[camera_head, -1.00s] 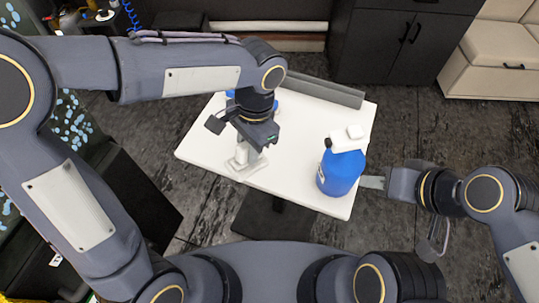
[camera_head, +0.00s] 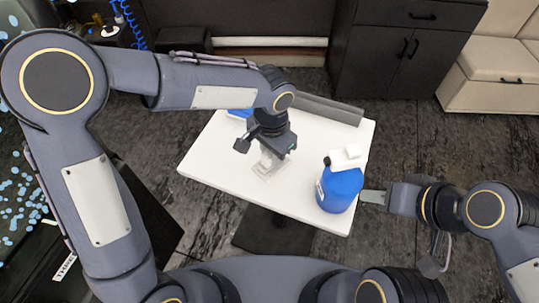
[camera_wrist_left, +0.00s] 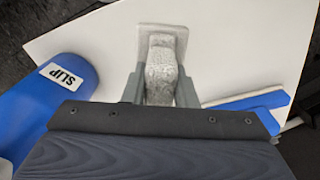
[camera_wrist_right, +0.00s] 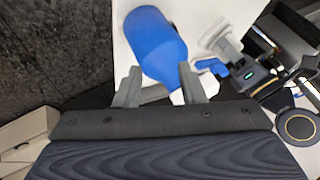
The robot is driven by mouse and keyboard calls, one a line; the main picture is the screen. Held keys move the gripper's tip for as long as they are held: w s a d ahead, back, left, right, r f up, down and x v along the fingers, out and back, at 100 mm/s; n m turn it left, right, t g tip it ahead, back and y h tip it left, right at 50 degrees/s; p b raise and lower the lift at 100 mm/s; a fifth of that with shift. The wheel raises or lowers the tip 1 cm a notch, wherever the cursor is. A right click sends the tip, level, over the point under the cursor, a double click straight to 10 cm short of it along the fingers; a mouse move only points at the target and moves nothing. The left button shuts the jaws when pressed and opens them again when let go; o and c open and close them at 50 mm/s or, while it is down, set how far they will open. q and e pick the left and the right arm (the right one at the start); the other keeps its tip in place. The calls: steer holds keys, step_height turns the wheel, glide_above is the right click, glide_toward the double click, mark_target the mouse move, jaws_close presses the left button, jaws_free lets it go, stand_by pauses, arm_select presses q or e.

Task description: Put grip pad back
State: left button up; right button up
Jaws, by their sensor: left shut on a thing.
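The grip pad (camera_wrist_left: 162,72) is a pale grey block with a handle on a flat square base. My left gripper (camera_wrist_left: 160,88) is shut on its handle, low over the white table (camera_head: 215,165). In the head view the pad (camera_head: 268,165) shows below my left gripper (camera_head: 270,155). I cannot tell whether its base touches the table. My right gripper (camera_wrist_right: 158,88) is open and empty beside the table's right edge, close to the blue bottle; it also shows in the head view (camera_head: 372,197).
A blue spray bottle (camera_head: 340,190) labelled SLIP stands at the table's right end. A blue-handled tool (camera_wrist_left: 250,104) lies near the pad.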

arm_select(q)
steer(key=shift+w+a+f, duration=0.1)
steer(key=shift+w+f, duration=0.45)
steer(key=shift+f, duration=0.1)
steer(key=f, duration=0.3)
steer(key=shift+w+a, duration=0.15)
steer(key=shift+w, duration=0.2)
steer(key=shift+f, duration=0.55)
steer(key=o, duration=1)
